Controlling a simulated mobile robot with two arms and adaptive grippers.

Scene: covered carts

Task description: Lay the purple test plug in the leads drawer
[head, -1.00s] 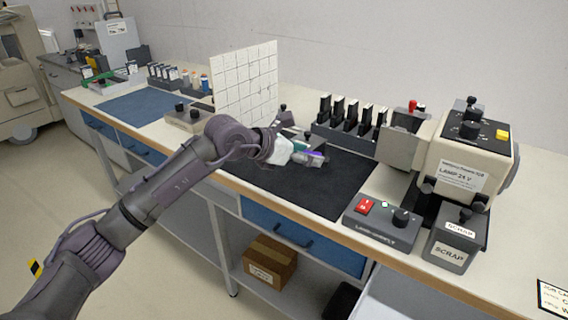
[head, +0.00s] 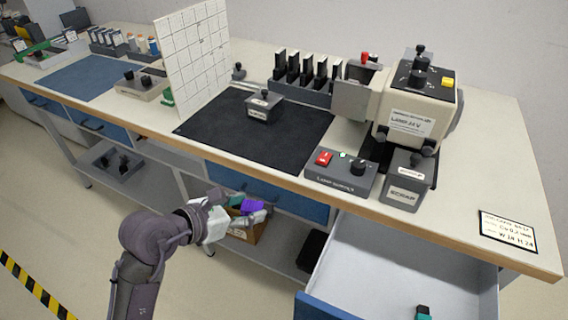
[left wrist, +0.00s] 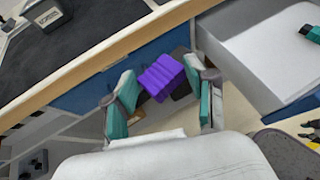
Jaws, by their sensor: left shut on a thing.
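My left gripper (head: 240,208) is shut on the purple test plug (head: 252,206), held in front of the bench, below the worktop edge. In the left wrist view the purple plug (left wrist: 162,77) sits between the two teal-and-grey fingers of the left gripper (left wrist: 160,88). An open drawer (head: 385,255) with a pale inside and a blue front stands out from the bench, to the right of the gripper. A teal and black piece (head: 423,313) lies in it; no drawer label is readable. My right gripper is not in view.
The worktop carries a dark mat (head: 210,127) with a grey block (head: 264,106), a lamp supply box (head: 341,174), a scrap box (head: 406,180) and a large lamp unit (head: 415,110). A cardboard box (head: 245,233) is on the lower shelf. Most of the drawer floor is bare.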

